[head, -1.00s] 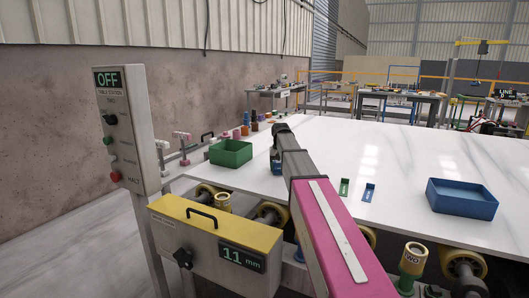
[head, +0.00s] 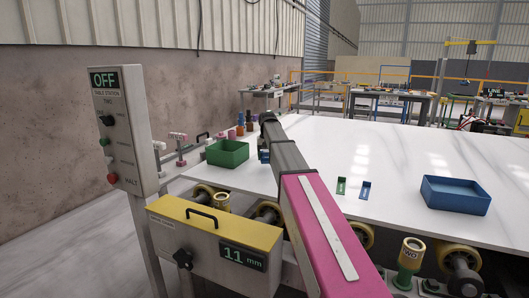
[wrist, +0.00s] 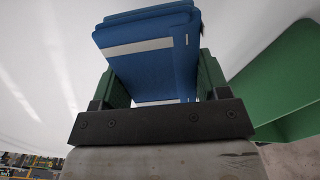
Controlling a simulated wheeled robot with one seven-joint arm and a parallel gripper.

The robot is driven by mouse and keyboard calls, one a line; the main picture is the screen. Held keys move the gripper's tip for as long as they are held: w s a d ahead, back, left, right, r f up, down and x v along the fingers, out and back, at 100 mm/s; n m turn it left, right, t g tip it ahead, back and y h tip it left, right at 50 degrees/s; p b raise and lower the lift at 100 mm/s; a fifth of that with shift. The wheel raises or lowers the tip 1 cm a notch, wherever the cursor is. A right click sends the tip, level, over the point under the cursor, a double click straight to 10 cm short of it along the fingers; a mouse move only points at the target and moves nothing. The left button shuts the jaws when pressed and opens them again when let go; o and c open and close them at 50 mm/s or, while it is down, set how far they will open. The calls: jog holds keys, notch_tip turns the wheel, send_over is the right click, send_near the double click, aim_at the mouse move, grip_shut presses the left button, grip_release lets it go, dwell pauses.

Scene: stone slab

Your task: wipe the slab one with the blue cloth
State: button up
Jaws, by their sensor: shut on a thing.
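The white marbled slab (head: 400,155) lies flat on a roller frame. My gripper (wrist: 152,90) is shut on the folded blue cloth (wrist: 150,60), which has a pale stripe and sits between the green fingers in the wrist view. In the head view my arm hides most of the gripper, and only a bit of blue (head: 264,156) shows beside the arm, just right of the green bin. I cannot tell whether the cloth touches the slab.
A green bin (head: 228,153) stands close left of my gripper and also shows in the wrist view (wrist: 285,80). A blue tray (head: 455,195) and small green (head: 341,186) and blue (head: 365,190) pieces sit on the slab. A control post (head: 122,130) reading OFF stands left.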

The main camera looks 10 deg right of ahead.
jog(key=shift+r, duration=1.75)
